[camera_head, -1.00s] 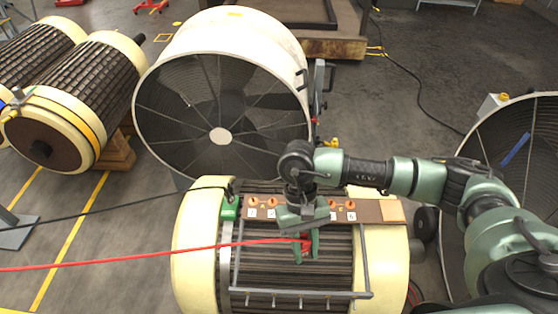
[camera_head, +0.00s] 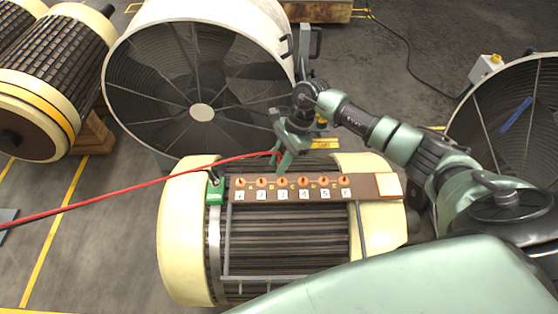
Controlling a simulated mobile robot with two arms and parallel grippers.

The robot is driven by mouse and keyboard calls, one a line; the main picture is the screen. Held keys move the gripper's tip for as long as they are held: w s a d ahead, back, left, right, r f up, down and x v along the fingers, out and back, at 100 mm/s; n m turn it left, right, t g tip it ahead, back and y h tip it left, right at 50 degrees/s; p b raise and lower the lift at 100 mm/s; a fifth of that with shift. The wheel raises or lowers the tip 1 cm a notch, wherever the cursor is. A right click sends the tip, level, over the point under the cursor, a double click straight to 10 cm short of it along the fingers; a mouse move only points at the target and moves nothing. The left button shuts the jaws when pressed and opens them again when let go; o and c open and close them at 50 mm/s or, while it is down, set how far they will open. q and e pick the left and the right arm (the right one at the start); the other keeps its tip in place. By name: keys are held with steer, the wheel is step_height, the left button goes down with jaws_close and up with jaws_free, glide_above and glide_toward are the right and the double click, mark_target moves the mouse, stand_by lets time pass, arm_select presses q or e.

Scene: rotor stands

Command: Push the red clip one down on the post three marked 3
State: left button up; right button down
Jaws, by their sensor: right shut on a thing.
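The board (camera_head: 361,187) lies across the top of the cream rotor, with a row of orange posts above number labels. Post three (camera_head: 282,182), marked 3, stands third from the left, upright and bare. My right gripper (camera_head: 283,161) is just behind the board's far edge, close to post three in the picture, with its fingers pointing down. It is shut on the red clip at the end of the red cable (camera_head: 150,183). The clip itself is mostly hidden by the fingers. I cannot tell its height above the board. My left gripper is out of view.
A green clamp (camera_head: 215,190) sits at the board's left end. A large cream fan housing (camera_head: 201,112) stands close behind the rotor (camera_head: 184,238). A metal rail frame (camera_head: 290,278) runs along the rotor's front. A pale green part of mine covers the bottom right.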

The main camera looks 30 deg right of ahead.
steer(key=shift+f+b, duration=0.85)
steer(key=shift+f, duration=0.95)
steer(key=shift+f+b, duration=1.2)
steer(key=shift+b, duration=0.05)
steer(key=shift+f+b, duration=0.45)
steer(key=shift+b, duration=0.1)
steer(key=c, duration=1.1)
jaws_free()
